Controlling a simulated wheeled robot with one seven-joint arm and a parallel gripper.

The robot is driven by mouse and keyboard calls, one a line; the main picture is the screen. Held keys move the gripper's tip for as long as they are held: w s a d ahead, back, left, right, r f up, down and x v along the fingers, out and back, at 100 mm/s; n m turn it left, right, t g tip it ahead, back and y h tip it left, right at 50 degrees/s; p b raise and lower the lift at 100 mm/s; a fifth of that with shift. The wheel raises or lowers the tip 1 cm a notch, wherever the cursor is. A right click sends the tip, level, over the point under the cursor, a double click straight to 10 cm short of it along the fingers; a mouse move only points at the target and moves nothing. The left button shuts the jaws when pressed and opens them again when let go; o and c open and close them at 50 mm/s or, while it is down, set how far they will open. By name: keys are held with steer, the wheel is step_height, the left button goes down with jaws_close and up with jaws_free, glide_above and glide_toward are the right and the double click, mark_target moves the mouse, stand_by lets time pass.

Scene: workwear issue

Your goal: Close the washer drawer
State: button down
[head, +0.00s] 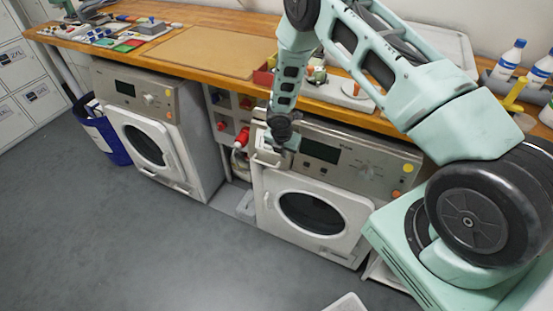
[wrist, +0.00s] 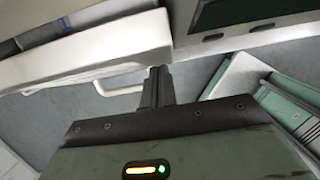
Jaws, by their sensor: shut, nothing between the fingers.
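The right washer (head: 318,210) has a silver control panel and a round door that is shut. Its white drawer (head: 268,159), at the panel's left end, stands pulled out. In the wrist view the drawer (wrist: 90,50) fills the upper left, with a thin white handle (wrist: 122,91) below it. My gripper (head: 284,146) is at the drawer, beside the panel. In the wrist view the closed, empty fingers (wrist: 158,80) lie just right of the handle, near the drawer's edge. I cannot tell whether they touch it.
A second washer (head: 148,130) stands to the left. Between the washers are red fittings (head: 240,138). A wooden worktop (head: 130,50) with small items runs above both. A blue bin (head: 103,138) stands at far left. The grey floor (head: 150,240) in front is mostly clear.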

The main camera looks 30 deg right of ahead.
steer(key=shift+w+d+p, duration=0.35)
steer(key=shift+w+d, duration=0.55)
steer(key=shift+d, duration=0.25)
steer(key=shift+w+d+r, duration=0.1)
steer(key=shift+d, duration=0.05)
